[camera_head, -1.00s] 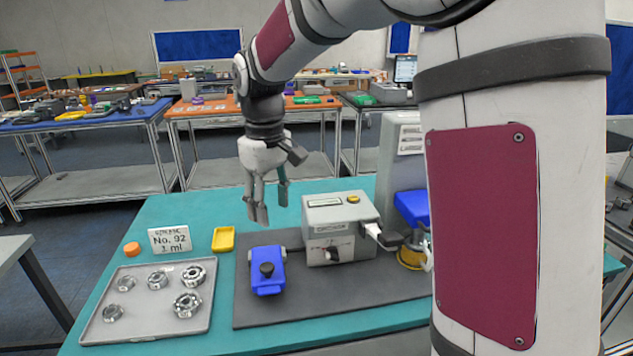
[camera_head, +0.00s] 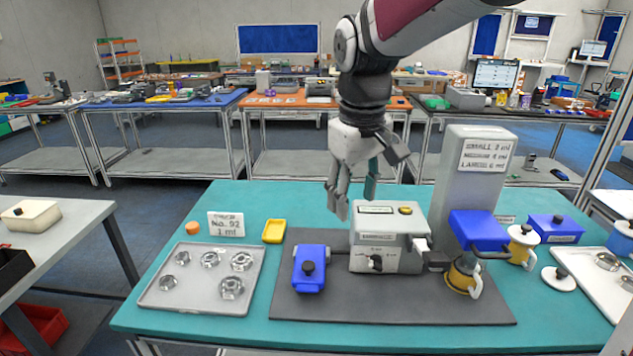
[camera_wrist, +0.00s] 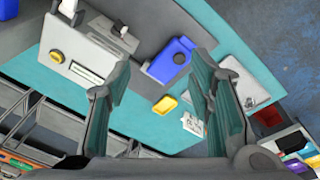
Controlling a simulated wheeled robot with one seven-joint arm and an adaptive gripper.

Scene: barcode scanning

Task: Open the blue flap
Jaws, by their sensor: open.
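I cannot tell for sure which is the flap. My gripper (camera_head: 354,202) points down, open and empty, above and behind the grey device, apart from both blue parts. The wrist view shows its two fingers spread (camera_wrist: 162,75).
A grey tray (camera_head: 200,300) with several metal rings stands at the left, near a small sign (camera_head: 226,225) and a yellow dish (camera_head: 274,231). A blue box (camera_head: 555,228) and a white tray (camera_head: 590,272) are at the right. The mat's front (camera_head: 390,305) is bare.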

